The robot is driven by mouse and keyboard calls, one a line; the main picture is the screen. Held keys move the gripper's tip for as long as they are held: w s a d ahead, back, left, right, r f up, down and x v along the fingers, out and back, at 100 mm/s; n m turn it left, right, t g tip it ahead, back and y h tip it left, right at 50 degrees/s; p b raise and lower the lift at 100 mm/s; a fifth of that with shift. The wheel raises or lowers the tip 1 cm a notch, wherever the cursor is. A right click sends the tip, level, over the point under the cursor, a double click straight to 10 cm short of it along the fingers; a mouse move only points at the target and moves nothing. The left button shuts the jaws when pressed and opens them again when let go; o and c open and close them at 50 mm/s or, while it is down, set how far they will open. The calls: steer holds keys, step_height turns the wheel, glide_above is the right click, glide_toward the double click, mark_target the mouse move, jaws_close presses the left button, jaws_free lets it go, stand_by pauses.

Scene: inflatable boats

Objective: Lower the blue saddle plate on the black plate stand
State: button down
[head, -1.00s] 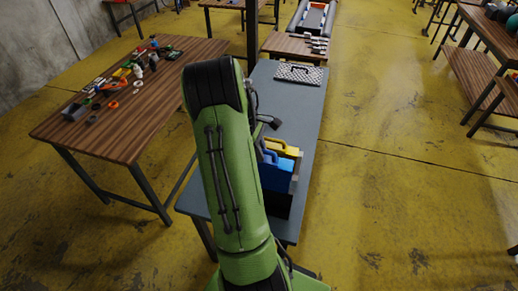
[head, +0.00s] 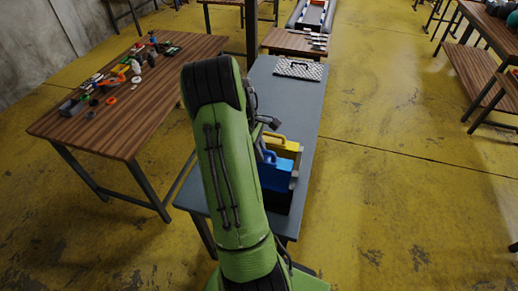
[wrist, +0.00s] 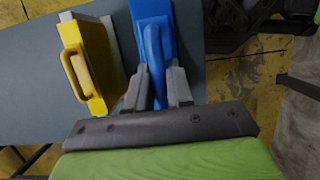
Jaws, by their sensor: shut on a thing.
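The blue saddle plate (head: 274,176) stands near the front end of the grey table, in front of a yellow plate (head: 285,147). In the wrist view, my gripper (wrist: 158,84) is shut on the handle of the blue plate (wrist: 151,12), one finger on each side. The yellow plate (wrist: 97,65) with its own handle is to the left, apart from the blue one. A black surface, probably the black plate stand (head: 277,202), shows just below the blue plate in the head view. My arm hides part of this area, and I cannot tell whether plate and stand touch.
A wooden table (head: 100,130) with small parts stands to the left. The yellow floor on the right is open.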

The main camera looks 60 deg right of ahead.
mark_target(259, 166)
steer(key=shift+f+b, duration=2.55)
steer(key=shift+f, duration=1.35)
steer(key=shift+f+b, duration=0.9)
steer(key=shift+f, duration=0.55)
steer(key=c, duration=0.9)
jaws_free()
steer(key=p+v, duration=0.2)
steer(key=v, duration=1.4)
steer(key=shift+p, duration=0.35)
steer(key=shift+a, duration=0.1)
